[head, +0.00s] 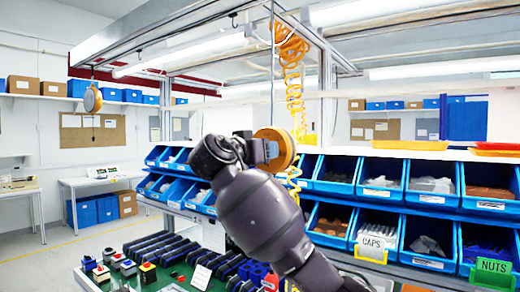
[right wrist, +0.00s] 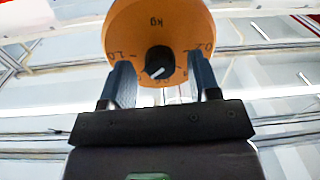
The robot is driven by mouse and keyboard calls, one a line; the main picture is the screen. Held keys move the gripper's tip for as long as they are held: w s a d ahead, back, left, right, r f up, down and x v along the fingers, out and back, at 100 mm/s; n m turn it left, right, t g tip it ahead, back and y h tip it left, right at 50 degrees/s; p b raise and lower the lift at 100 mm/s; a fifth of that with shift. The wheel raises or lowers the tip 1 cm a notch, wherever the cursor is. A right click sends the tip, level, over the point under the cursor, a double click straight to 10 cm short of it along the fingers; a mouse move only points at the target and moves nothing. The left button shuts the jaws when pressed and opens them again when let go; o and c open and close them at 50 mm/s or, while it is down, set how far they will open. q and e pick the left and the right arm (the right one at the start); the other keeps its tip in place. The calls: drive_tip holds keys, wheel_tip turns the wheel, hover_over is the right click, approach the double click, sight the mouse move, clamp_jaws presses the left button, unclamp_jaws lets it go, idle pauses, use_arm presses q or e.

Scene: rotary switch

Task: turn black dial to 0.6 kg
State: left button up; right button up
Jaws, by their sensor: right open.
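The black dial (right wrist: 159,61) sits on the lower face of an orange round body (right wrist: 160,20) marked "kg", with 1.0 at its left and 0.2 at its right, all upside down in the right wrist view. Its white mark points to the lower left; the figures there are partly hidden. My right gripper (right wrist: 161,66) is open, with one finger on each side of the dial; whether they touch it I cannot tell. In the head view the orange body (head: 277,149) is beside my right gripper (head: 268,150), which hides the dial. My left gripper is not in view.
A coiled yellow hose (head: 294,80) hangs above the orange body. Racks of blue bins (head: 382,178) stand behind and to the right. Another orange round thing (head: 93,99) hangs at the left. A green bench (head: 125,277) with several small switch boxes lies below.

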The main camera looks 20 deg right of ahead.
drive_tip(key=shift+c, duration=0.5)
drive_tip(key=c, duration=0.8)
use_arm(q)
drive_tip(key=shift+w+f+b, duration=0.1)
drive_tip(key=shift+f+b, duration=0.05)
drive_tip(key=shift+b, duration=0.25)
use_arm(e)
drive_tip(key=shift+f+n, duration=0.1)
drive_tip(key=shift+n, duration=0.2)
use_arm(q)
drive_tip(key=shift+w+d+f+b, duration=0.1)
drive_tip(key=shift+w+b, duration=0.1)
drive_tip(key=shift+b, duration=0.15)
use_arm(e)
drive_tip(key=n, duration=0.8)
drive_tip(key=shift+a+n, duration=0.1)
drive_tip(key=shift+n, duration=0.3)
